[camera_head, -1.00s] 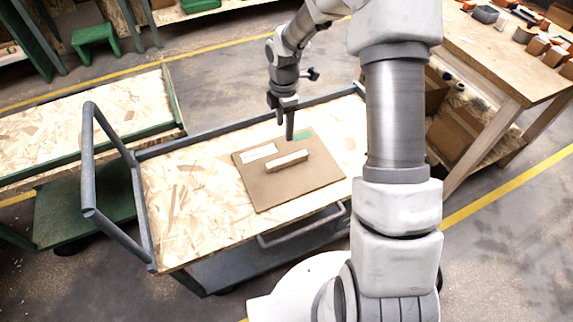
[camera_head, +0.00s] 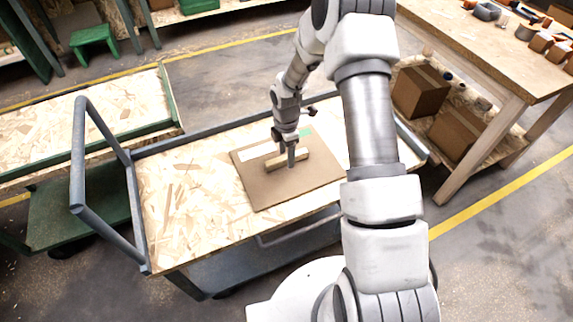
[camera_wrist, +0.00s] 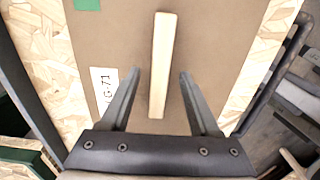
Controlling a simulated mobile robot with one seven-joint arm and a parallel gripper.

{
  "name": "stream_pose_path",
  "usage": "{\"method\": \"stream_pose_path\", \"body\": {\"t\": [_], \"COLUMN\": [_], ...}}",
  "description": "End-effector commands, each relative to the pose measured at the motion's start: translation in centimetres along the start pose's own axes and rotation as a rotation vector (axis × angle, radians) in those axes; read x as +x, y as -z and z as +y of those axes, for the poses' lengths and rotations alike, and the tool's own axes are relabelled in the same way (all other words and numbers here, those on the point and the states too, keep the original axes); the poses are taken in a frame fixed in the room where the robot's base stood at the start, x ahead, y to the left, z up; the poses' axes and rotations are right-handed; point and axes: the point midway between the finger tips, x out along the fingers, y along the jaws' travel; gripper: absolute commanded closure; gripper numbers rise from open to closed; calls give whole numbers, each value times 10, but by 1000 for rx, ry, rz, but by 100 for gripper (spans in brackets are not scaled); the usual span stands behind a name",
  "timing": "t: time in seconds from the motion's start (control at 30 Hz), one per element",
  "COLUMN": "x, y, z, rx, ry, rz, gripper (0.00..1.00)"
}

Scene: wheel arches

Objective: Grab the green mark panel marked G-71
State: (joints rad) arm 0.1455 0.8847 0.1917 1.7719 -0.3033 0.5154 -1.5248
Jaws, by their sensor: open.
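The panel (camera_head: 262,190) is a flat brown board lying on the cart's chipboard top. A green mark (camera_head: 306,131) sits at its far corner, and the wrist view also shows this mark (camera_wrist: 87,4) at the top left. A white label (camera_wrist: 104,88) reading G-71 shows in the wrist view. A pale wooden bar (camera_wrist: 161,62) stands out on the panel's middle like a handle. My gripper (camera_wrist: 157,76) is open, with one finger on each side of the bar's near end. In the head view my gripper (camera_head: 291,162) is down at the bar (camera_head: 274,164).
The cart (camera_head: 165,190) has a grey frame and a tall push handle (camera_head: 82,165) at left. A second green cart (camera_head: 75,190) stands to the left. A wooden workbench (camera_head: 490,60) with boxes below is at right.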

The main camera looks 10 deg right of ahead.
Motion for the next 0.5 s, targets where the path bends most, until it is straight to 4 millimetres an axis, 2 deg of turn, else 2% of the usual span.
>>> {"method": "stream_pose_path", "body": {"t": [0.23, 0.5], "x": [2, 2], "y": [0, 0], "z": [1, 0], "rx": [0, 0], "ry": [-2, -2], "rz": [-1, -1], "gripper": [39, 88]}}
